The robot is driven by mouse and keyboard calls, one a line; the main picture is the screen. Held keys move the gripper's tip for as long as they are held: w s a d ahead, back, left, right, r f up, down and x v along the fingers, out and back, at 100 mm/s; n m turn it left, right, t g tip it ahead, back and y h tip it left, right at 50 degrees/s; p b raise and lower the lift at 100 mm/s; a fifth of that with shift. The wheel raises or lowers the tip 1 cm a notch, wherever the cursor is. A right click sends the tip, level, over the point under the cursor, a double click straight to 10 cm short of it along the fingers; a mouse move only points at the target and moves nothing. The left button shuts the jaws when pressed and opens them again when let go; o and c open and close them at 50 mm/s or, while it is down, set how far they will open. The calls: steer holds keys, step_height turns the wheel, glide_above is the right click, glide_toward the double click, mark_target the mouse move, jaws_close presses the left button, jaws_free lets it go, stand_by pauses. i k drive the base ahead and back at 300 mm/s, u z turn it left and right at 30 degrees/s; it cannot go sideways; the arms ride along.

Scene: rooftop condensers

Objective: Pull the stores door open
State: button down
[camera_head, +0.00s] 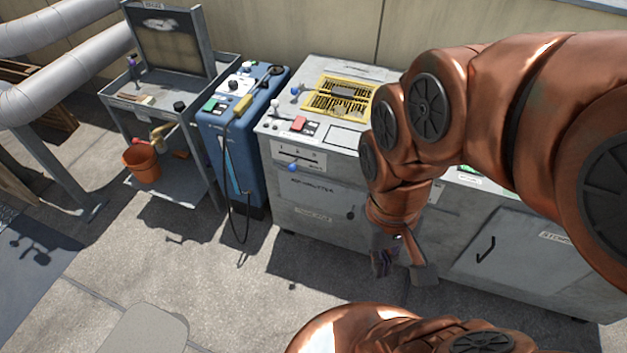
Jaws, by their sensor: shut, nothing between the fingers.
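The stores door (530,262) is the grey panel at the right of the long cabinet, with a partly legible white label at its upper right. It appears flush with the cabinet front. Its dark bar handle (486,250) is on the left side of the door. My gripper (388,268) points down in front of the cabinet, left of the handle and apart from it in the picture. It is shut and empty. My arm hides the middle of the cabinet and part of its top.
A second cabinet door (320,203) with a small dark knob is left of my gripper. A blue unit (232,140) with a hanging cable and a grey cart (188,190) with an orange bucket (141,164) stand farther left.

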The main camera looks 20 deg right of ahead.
mark_target(535, 253)
steer(key=z, duration=0.55)
steer(key=k, duration=0.45)
